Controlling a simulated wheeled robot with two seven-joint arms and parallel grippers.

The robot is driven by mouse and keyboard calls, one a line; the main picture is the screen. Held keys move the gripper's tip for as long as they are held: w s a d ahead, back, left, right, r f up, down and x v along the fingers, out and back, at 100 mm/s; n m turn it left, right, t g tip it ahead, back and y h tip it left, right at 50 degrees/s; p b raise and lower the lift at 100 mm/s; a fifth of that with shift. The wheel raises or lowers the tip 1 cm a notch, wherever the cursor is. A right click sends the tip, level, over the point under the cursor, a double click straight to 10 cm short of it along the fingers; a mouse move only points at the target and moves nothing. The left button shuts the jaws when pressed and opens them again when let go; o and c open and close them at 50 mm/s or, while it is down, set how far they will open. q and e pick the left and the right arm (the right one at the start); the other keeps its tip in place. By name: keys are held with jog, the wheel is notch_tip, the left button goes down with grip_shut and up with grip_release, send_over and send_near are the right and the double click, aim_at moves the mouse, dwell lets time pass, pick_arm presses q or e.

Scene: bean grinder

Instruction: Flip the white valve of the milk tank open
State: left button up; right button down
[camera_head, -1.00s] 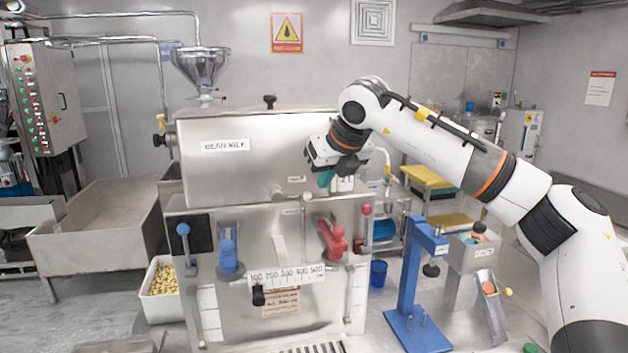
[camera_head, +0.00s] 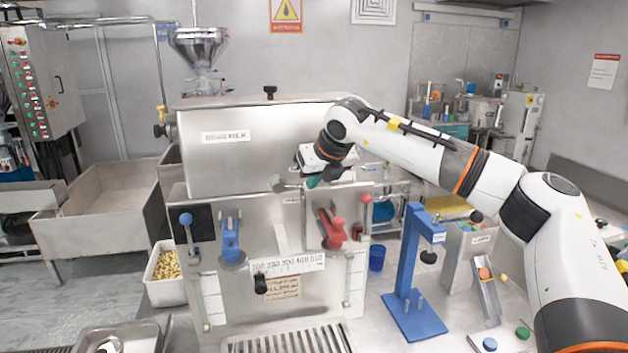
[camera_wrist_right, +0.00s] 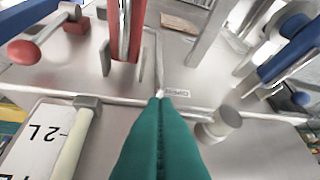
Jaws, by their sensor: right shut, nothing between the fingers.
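The steel milk tank (camera_head: 270,150), labelled BEAN MILK, stands in the centre of the head view. My right gripper (camera_head: 313,182) is at its lower front edge. Its green fingers are shut together and empty; they also fill the lower middle of the right wrist view (camera_wrist_right: 158,108). A pale, off-white rod with a metal cap (camera_wrist_right: 72,140) lies left of the fingers there, apart from them; it looks like the white valve's handle, but I cannot be sure. A grey round knob (camera_wrist_right: 222,122) is right of the fingertips, with a gap. My left gripper is out of view.
Below the tank, the front panel carries a blue valve (camera_head: 231,240), a red valve (camera_head: 332,229) and a number scale (camera_head: 287,264). A blue stand (camera_head: 414,270) is at right. A bin of beans (camera_head: 164,275) stands at left.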

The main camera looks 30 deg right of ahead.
jog(key=shift+f+m+t+y+b, duration=0.65)
jog(key=shift+f+y+b, duration=0.8)
jog(key=shift+b, duration=1.8)
jog(key=shift+f+m+t+y+b, duration=0.65)
jog(key=shift+f+y+b, duration=0.75)
jog(key=shift+b, duration=1.8)
jog(key=shift+r, duration=0.35)
jog(key=shift+r+p, duration=0.7)
jog(key=shift+p, duration=0.1)
